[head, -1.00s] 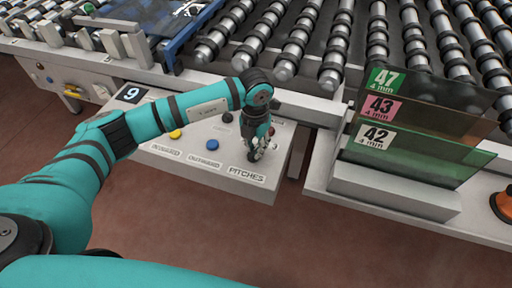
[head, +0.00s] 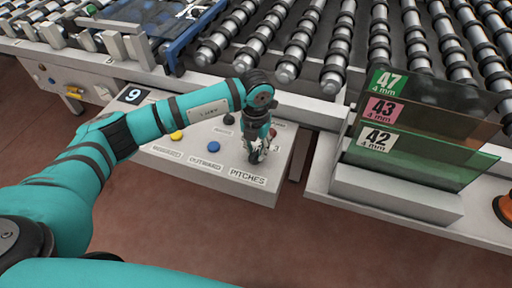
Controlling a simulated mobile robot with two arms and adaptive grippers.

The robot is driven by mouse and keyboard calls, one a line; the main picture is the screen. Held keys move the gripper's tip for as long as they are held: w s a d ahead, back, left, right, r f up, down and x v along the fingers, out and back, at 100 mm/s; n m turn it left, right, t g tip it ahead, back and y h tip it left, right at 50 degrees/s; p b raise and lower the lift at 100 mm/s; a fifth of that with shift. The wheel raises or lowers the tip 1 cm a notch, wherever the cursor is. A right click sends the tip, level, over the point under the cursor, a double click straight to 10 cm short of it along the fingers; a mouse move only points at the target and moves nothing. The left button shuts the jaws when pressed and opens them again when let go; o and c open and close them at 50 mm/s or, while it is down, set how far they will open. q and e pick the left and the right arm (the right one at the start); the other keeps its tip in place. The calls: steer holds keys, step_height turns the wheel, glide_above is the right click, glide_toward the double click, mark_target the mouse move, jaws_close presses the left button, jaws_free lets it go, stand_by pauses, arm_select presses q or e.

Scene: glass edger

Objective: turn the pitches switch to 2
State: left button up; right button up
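The control panel (head: 205,176) is a pale grey box with a "PITCHES" label (head: 248,177) near its right front corner. My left gripper (head: 257,157) points down over the panel just behind that label. It covers the place of the pitches switch, so the switch and its setting are hidden. The fingers are small and dark here, and I cannot tell whether they are open or closed on the switch. My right gripper is not in view.
A blue button (head: 214,146), a yellow button (head: 177,135) and a black knob (head: 229,119) sit on the panel. Glass sheets (head: 420,140) marked 47, 43 and 42 stand in a rack at the right. Rollers lie behind.

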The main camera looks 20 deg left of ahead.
mark_target(256, 151)
arm_select(q)
steer(key=shift+o, duration=0.7)
step_height(256, 151, up, 12)
steer(key=shift+d, duration=0.1)
stand_by(0.3)
